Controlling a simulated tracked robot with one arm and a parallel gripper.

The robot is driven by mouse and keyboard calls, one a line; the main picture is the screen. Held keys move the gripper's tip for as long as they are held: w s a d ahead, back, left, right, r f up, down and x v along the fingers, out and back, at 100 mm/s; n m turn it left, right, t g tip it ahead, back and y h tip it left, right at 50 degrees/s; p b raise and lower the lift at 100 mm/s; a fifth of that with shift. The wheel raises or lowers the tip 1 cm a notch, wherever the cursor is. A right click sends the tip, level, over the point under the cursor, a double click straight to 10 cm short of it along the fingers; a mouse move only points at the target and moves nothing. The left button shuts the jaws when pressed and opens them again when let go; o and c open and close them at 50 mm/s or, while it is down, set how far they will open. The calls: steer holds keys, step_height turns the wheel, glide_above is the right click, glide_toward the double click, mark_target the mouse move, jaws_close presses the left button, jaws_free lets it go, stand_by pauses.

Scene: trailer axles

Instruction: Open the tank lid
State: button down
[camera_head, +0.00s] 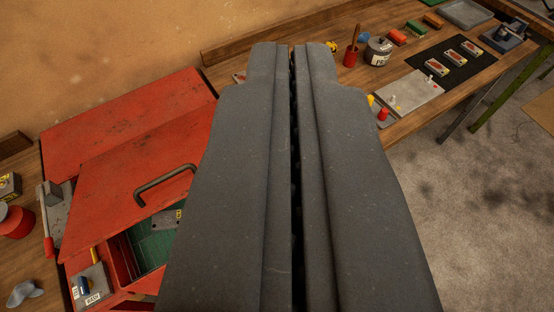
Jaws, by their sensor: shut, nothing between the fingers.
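A red tank (113,270) stands on the bench at the left. Its scuffed red lid (125,205) carries a dark bar handle (165,186) near its front edge. A green interior (155,243) shows below the lid's front edge; how far the lid stands open I cannot tell. My gripper (292,50) fills the middle of the view, dark grey, its two fingers shut together with nothing between them. It is to the right of the handle in the picture and apart from it. It hides the right part of the tank and lid.
A wooden bench (410,122) runs along the wall to the upper right, holding a grey pot (378,52), a red cup with a brush (352,52) and a pale plate (410,92). A red can (16,222) stands at far left. Grey floor (470,190) lies open at right.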

steer(key=shift+w+d, duration=0.1)
steer(key=shift+w, duration=0.05)
steer(key=w+d+f+m+g+y, duration=0.1)
steer(key=w+d+f+m+g, duration=0.15)
steer(key=w+f+m, duration=0.65)
steer(key=w+d+f+m+g+y, duration=0.1)
steer(key=w+f+m+g+y, duration=0.1)
steer(key=f+m, duration=1.2)
steer(key=w+f+m+g+y, duration=0.25)
steer(key=f+m, duration=0.35)
steer(key=f, duration=1.7)
steer(key=w+a+f, duration=0.1)
steer(key=w+a, duration=0.3)
steer(key=w, duration=0.3)
steer(key=shift+w+a+f, duration=0.2)
steer(key=shift+w+a, duration=0.15)
